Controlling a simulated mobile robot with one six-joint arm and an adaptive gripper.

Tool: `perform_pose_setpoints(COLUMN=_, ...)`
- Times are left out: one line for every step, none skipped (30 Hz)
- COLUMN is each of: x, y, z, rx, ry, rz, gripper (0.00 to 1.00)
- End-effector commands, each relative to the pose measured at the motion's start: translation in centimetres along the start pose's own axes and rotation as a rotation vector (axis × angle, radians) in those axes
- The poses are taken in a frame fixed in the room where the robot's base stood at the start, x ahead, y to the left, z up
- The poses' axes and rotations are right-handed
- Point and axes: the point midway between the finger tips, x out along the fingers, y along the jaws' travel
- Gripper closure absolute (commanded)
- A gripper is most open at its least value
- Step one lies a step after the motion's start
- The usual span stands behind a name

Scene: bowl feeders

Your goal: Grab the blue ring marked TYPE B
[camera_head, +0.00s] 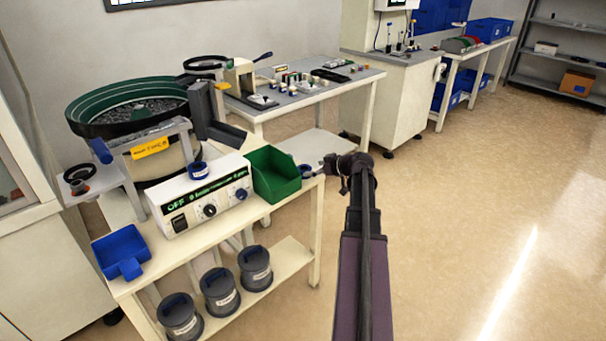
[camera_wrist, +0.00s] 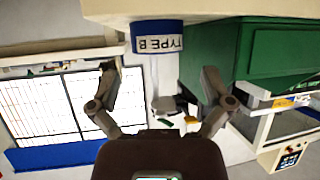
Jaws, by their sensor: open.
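The blue ring with a white label reading TYPE B (camera_wrist: 157,38) shows upside down in the upper middle of the wrist view, against a cream surface. In the head view, a small blue ring (camera_head: 305,170) sits at the bench's right end beside the green bin; its label is too small to read. My gripper (camera_wrist: 158,85) is open and empty, its fingers spread on either side below the ring in the picture, apart from it. In the head view my gripper (camera_head: 330,170) is just right of the ring.
The green bin (camera_head: 275,174) stands close beside the ring; it also fills the right of the wrist view (camera_wrist: 270,48). Another blue ring (camera_head: 198,170) rests on the white control box (camera_head: 205,195). A bowl feeder (camera_head: 130,105) stands behind. The floor to the right is clear.

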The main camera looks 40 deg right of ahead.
Motion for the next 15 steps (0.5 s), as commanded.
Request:
perform_pose_setpoints(x=0.1, y=0.0, z=0.0, rx=0.000, ry=0.000, rz=0.000, gripper=0.00)
perform_pose_setpoints(x=0.2, y=0.0, z=0.1, rx=0.000, ry=0.000, rz=0.000, gripper=0.00)
perform_pose_setpoints(x=0.4, y=0.1, z=0.1, rx=0.000, ry=0.000, rz=0.000, gripper=0.00)
perform_pose_setpoints(x=0.6, y=0.1, z=0.1, rx=0.000, ry=0.000, rz=0.000, gripper=0.00)
perform_pose_setpoints(x=0.8, y=0.1, z=0.1, rx=0.000, ry=0.000, rz=0.000, gripper=0.00)
perform_pose_setpoints(x=1.2, y=0.2, z=0.2, rx=0.000, ry=0.000, rz=0.000, gripper=0.00)
perform_pose_setpoints(x=1.5, y=0.2, z=0.2, rx=0.000, ry=0.000, rz=0.000, gripper=0.00)
perform_pose_setpoints(x=1.8, y=0.3, z=0.2, rx=0.000, ry=0.000, rz=0.000, gripper=0.00)
perform_pose_setpoints(x=2.3, y=0.3, z=0.2, rx=0.000, ry=0.000, rz=0.000, gripper=0.00)
perform_pose_setpoints(x=2.7, y=0.3, z=0.2, rx=0.000, ry=0.000, rz=-0.001, gripper=0.00)
perform_pose_setpoints(x=3.1, y=0.3, z=0.2, rx=0.000, ry=0.000, rz=-0.001, gripper=0.00)
perform_pose_setpoints(x=3.5, y=0.4, z=0.2, rx=0.000, ry=0.000, rz=-0.001, gripper=0.00)
perform_pose_setpoints(x=3.9, y=0.4, z=0.2, rx=0.000, ry=0.000, rz=0.000, gripper=0.00)
perform_pose_setpoints(x=4.2, y=0.4, z=0.2, rx=0.000, ry=0.000, rz=0.000, gripper=0.00)
perform_pose_setpoints(x=4.5, y=0.4, z=0.2, rx=0.000, ry=0.000, rz=0.001, gripper=0.00)
